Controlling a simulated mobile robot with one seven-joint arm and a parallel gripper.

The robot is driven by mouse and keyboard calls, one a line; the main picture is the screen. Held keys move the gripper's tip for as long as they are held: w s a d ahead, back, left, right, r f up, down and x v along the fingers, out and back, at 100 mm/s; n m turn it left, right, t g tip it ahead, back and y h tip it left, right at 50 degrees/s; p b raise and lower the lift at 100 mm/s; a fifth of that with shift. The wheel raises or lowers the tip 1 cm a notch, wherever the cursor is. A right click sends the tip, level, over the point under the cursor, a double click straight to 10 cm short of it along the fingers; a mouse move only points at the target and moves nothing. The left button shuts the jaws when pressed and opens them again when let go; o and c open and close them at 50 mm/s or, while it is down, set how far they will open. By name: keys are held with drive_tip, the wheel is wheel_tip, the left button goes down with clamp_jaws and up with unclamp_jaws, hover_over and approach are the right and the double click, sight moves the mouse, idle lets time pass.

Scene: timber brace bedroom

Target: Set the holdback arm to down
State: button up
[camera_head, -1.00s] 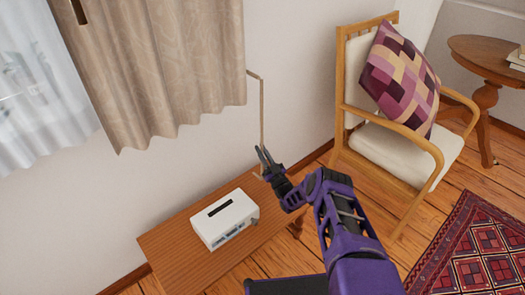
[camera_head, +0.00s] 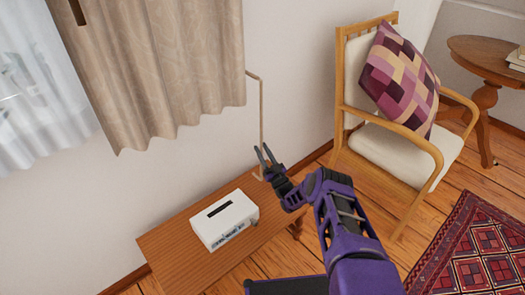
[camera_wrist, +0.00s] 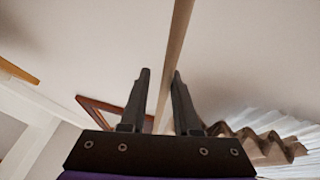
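The holdback arm (camera_head: 262,115) is a thin beige rod on the wall, right of the beige curtain. It has a short bend at its top and hangs down towards the wooden bench. My gripper (camera_head: 262,151) is at the rod's lower part in the head view, with its fingers apart. In the wrist view, the rod (camera_wrist: 179,35) runs down between my open gripper's (camera_wrist: 161,72) fingers, nearer the right one. Whether a finger touches it I cannot tell.
A white box-shaped device (camera_head: 223,219) stands on the wooden bench (camera_head: 165,247) below my gripper. An armchair (camera_head: 395,150) with a patchwork cushion (camera_head: 400,78) is to the right. The curtain (camera_head: 160,75) hangs at upper left. The wall around the rod is clear.

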drive_tip(key=p+v, duration=0.1)
drive_tip(key=v, duration=1.6)
drive_tip(key=shift+s, duration=0.2)
